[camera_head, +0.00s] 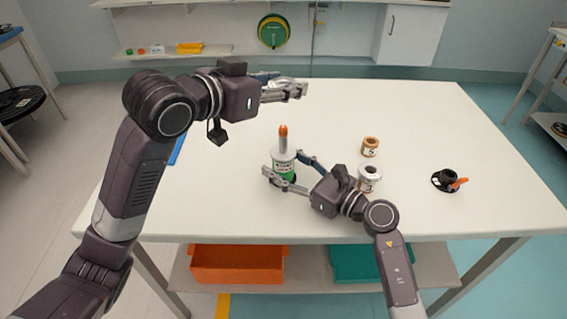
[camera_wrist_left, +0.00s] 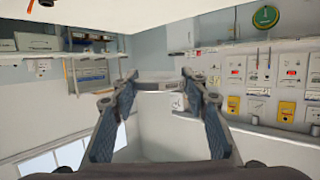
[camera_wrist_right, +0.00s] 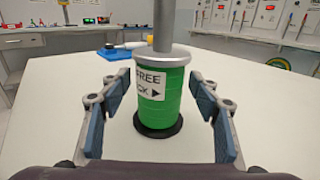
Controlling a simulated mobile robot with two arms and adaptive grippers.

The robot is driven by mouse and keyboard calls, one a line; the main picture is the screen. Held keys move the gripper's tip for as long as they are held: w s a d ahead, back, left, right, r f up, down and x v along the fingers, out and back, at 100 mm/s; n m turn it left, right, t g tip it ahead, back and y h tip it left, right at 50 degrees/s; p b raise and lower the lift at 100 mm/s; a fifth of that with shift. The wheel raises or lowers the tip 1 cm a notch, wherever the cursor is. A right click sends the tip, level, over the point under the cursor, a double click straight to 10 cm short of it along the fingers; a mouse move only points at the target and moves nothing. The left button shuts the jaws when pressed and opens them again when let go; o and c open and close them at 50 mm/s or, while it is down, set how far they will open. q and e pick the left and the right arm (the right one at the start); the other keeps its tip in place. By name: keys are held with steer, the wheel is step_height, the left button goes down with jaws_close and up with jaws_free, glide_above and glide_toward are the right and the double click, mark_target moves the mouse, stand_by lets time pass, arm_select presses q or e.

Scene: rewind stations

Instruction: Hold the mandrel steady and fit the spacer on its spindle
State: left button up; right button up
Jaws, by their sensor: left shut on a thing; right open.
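The mandrel (camera_head: 284,168) stands upright on the white table, with a green labelled body, a pale top flange and a grey spindle with an orange tip. In the right wrist view the green body (camera_wrist_right: 163,103) stands between my fingers. My right gripper (camera_head: 285,168) is open, one finger on each side of the body; gaps show on both sides. My left gripper (camera_head: 288,84) is shut on a light grey ring, which looks like the spacer (camera_head: 282,83), above and behind the spindle tip. In the left wrist view the spacer (camera_wrist_left: 158,82) shows nearly edge-on between the fingertips.
A brown spool-like piece (camera_head: 370,146) and a whitish one (camera_head: 368,180) stand right of the mandrel, the latter near my right wrist. A black piece with an orange handle (camera_head: 449,180) lies farther right. The table's back right is clear.

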steer(key=c, duration=1.5)
arm_select(q)
steer(key=shift+d+f+n+t+y, duration=0.15)
steer(key=shift+f+n+t+y, duration=0.15)
steer(key=shift+f, duration=0.2)
steer(key=shift+d+f+n+t+y, duration=0.15)
steer(key=shift+f+n+t+y, duration=0.05)
steer(key=shift+f+n+y, duration=0.25)
steer(key=shift+s+a+f+n+t+y, duration=0.1)
steer(key=shift+a+f+n+t+y, duration=0.2)
steer(key=shift+f+n+t+y, duration=0.25)
